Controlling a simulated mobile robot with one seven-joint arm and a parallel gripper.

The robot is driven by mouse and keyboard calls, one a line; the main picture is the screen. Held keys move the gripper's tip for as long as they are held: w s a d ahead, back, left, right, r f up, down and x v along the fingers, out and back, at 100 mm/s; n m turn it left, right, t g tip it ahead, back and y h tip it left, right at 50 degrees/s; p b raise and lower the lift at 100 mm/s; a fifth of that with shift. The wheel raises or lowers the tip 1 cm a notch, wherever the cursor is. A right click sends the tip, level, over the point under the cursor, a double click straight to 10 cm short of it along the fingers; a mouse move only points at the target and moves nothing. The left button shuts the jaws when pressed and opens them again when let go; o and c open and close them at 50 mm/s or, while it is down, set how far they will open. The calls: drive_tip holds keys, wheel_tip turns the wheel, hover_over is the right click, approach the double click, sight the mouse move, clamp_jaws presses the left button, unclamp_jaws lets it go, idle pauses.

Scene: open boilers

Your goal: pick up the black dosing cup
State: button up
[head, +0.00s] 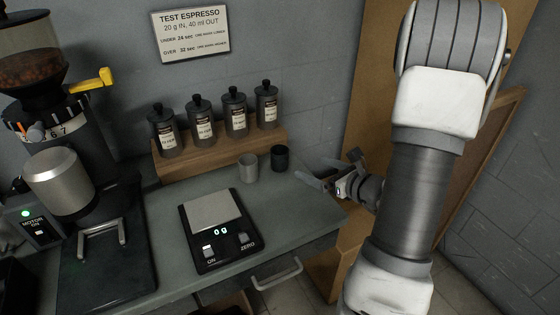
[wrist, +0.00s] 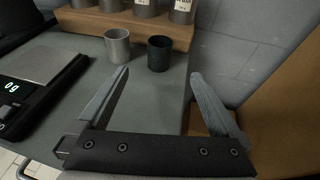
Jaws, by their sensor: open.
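The black dosing cup (head: 280,158) stands upright on the grey counter near its right end. In the wrist view the black dosing cup (wrist: 160,53) stands beyond my fingertips, between their lines of reach and nearer the left finger. A lighter grey metal cup (head: 248,167) stands just to its left, and it also shows in the wrist view (wrist: 117,46). My gripper (head: 325,177) is open and empty, to the right of the black cup and apart from it. Its two spread fingers (wrist: 158,75) show in the wrist view.
A wooden rack (head: 222,150) with several labelled bottles stands behind the cups. A scale (head: 215,230) reading 0 g sits left of them. A coffee grinder (head: 60,180) stands at the far left. A brown wooden panel (wrist: 280,100) is on the right.

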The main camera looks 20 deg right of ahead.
drive_tip(key=b, duration=0.1)
approach(275, 149)
drive_tip(key=shift+w+a+f, duration=0.3)
drive_tip(key=shift+w+f, duration=0.35)
drive_tip(key=shift+f, duration=0.2)
drive_tip(key=shift+r+b+x, duration=0.2)
drive_tip(key=shift+b+x, duration=0.05)
drive_tip(key=shift+x, duration=1.2)
drive_tip(key=shift+r+b+x, duration=0.2)
drive_tip(key=shift+b+x, duration=0.05)
drive_tip(key=shift+x, duration=1.2)
drive_tip(key=shift+w, duration=0.15)
drive_tip(key=shift+c, duration=0.3)
drive_tip(key=c, duration=1.3)
drive_tip(key=shift+c, duration=0.2)
drive_tip(key=shift+r, duration=0.15)
